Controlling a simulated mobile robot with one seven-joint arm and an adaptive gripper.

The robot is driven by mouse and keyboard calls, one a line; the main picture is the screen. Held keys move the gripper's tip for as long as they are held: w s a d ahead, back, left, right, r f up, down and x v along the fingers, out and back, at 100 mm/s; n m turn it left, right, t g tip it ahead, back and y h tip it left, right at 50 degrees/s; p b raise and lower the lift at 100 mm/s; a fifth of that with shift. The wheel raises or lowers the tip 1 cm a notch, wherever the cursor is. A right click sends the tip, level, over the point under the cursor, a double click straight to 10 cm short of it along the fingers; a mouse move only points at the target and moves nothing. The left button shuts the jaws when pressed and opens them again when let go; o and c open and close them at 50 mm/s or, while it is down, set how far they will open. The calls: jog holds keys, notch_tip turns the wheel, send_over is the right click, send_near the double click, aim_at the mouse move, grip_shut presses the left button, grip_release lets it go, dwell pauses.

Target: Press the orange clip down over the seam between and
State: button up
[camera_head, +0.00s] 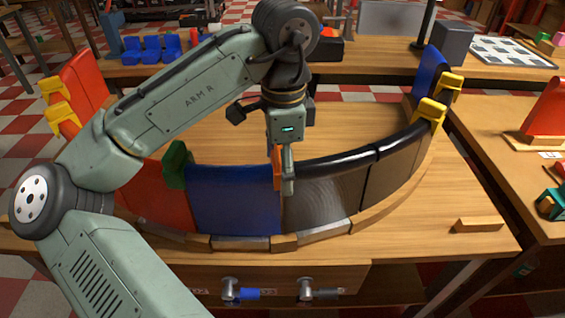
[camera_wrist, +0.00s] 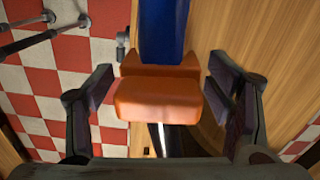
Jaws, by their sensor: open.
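The orange clip (camera_head: 277,165) sits at the top edge of the curved wall, at the seam between the blue panel (camera_head: 235,202) and the dark grey panel (camera_head: 318,208). My gripper (camera_head: 288,180) points down at this seam and partly hides the clip. In the wrist view, the orange clip (camera_wrist: 158,98) lies between the two fingers of my gripper (camera_wrist: 160,82), with a visible gap on each side. The fingers are open and hold nothing. The blue panel (camera_wrist: 163,28) runs up from the clip there. How far the clip is seated is unclear.
A green clip (camera_head: 177,164) sits between the red panel (camera_head: 155,192) and the blue panel. Yellow clips (camera_head: 430,111) stand at the wall's right end. A black tube (camera_head: 335,163) runs along the dark panels' top. A wooden block (camera_head: 478,225) lies on the clear table right.

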jog(key=shift+r, duration=0.15)
notch_tip(320, 180, up, 12)
jog(key=shift+d+f, duration=0.1)
dwell(0.3)
